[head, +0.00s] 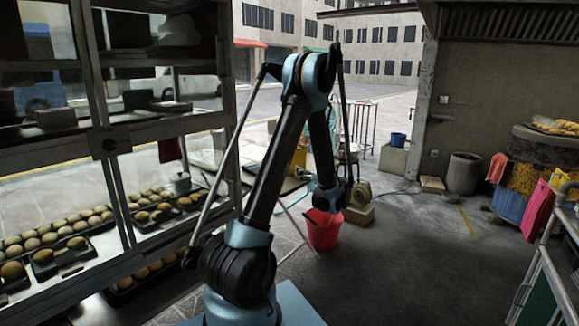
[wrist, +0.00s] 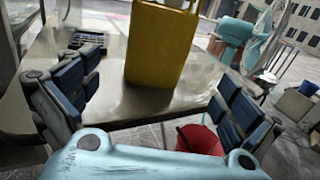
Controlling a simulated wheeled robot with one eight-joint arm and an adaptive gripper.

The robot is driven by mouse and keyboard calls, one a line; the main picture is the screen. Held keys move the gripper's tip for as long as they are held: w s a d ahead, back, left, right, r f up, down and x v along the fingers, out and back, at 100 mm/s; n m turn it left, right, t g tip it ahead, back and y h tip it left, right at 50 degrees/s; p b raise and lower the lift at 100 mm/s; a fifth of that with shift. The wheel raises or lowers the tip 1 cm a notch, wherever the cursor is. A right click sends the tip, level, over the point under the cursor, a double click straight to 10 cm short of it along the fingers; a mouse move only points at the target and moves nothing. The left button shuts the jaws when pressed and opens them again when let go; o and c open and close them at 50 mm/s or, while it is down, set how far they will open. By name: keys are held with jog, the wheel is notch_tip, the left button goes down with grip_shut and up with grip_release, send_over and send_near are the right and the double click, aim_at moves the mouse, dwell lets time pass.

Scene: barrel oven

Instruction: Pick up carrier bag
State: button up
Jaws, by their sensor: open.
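The carrier bag looks like a yellow upright bag (wrist: 157,45) standing on a table (wrist: 120,101) in the wrist view. Its top is partly cut off by the frame edge. In the head view only a small yellow part of the bag (head: 299,157) shows behind my arm. My gripper (wrist: 155,106) is open, with one finger at each side of the wrist view and nothing between them. The bag is beyond the fingertips, roughly centred between them and apart from them. In the head view my gripper (head: 328,197) hangs at the end of the arm, partly hidden.
A red bucket (head: 323,232) stands on the floor below my gripper. A dark slotted item (wrist: 87,41) lies on the table left of the bag. Glass shelves with trays of buns (head: 60,238) stand at left. The floor at centre right is clear.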

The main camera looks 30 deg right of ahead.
aim_at(302, 163)
jog(key=w, duration=0.8)
jog(key=shift+d, duration=0.25)
jog(key=shift+w+d+f, duration=0.1)
jog(key=shift+w+f, duration=0.1)
jog(key=shift+w, duration=1.1)
jog(key=shift+w+f, duration=0.15)
jog(key=shift+w, duration=1.15)
jog(key=c, duration=0.8)
jog(key=shift+r, duration=5.05)
